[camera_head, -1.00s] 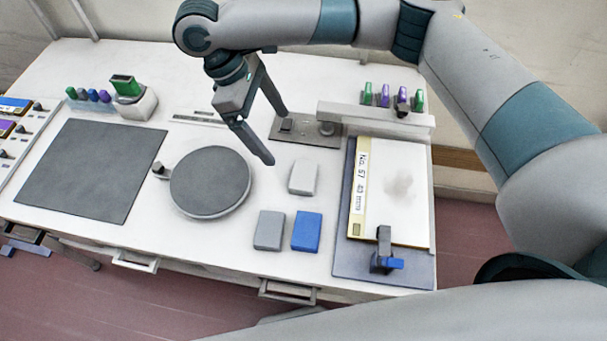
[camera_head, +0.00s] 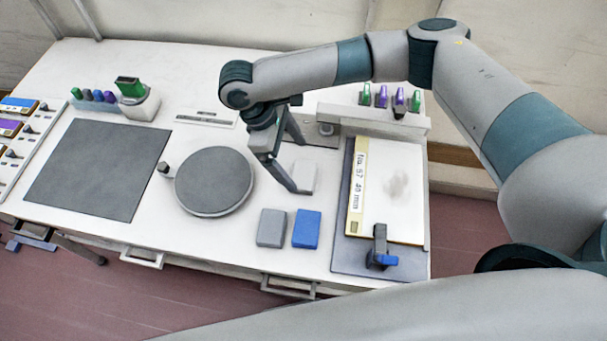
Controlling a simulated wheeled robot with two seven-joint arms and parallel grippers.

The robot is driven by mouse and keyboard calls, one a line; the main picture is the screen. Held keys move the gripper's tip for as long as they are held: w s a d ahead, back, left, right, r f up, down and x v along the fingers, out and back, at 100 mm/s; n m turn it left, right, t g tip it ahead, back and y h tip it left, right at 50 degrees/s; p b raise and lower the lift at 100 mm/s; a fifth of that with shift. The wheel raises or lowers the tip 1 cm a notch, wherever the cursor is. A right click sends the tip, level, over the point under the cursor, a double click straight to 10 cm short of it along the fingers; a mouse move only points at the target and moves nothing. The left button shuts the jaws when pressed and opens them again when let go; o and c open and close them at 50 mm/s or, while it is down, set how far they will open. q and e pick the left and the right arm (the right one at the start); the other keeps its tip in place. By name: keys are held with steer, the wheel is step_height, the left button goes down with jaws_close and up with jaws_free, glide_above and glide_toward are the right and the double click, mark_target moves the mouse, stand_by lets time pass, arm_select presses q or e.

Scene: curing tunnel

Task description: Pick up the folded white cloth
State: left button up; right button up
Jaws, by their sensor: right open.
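The folded white cloth (camera_head: 307,178) lies on the white table, behind the grey and blue folded cloths. My right gripper (camera_head: 297,165) is open and empty above the table at the white cloth's left and far side. One finger tip shows in front of the cloth's left edge and hides part of it. The other finger is farther back. I cannot tell how high the fingers are above the cloth. My left gripper is out of view.
A grey cloth (camera_head: 271,228) and a blue cloth (camera_head: 307,229) lie just nearer. A round grey disc (camera_head: 213,181) stands to the left. A board with a labelled panel (camera_head: 388,200) is to the right, and a raised white rail (camera_head: 375,119) is behind it.

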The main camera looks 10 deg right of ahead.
mark_target(303, 175)
steer(key=shift+p+x, duration=0.85)
steer(key=shift+p, duration=0.05)
steer(key=shift+p+x, duration=0.45)
steer(key=shift+x, duration=0.7)
steer(key=shift+s+d+f, duration=0.1)
steer(key=shift+f, duration=0.5)
steer(key=c, duration=1.1)
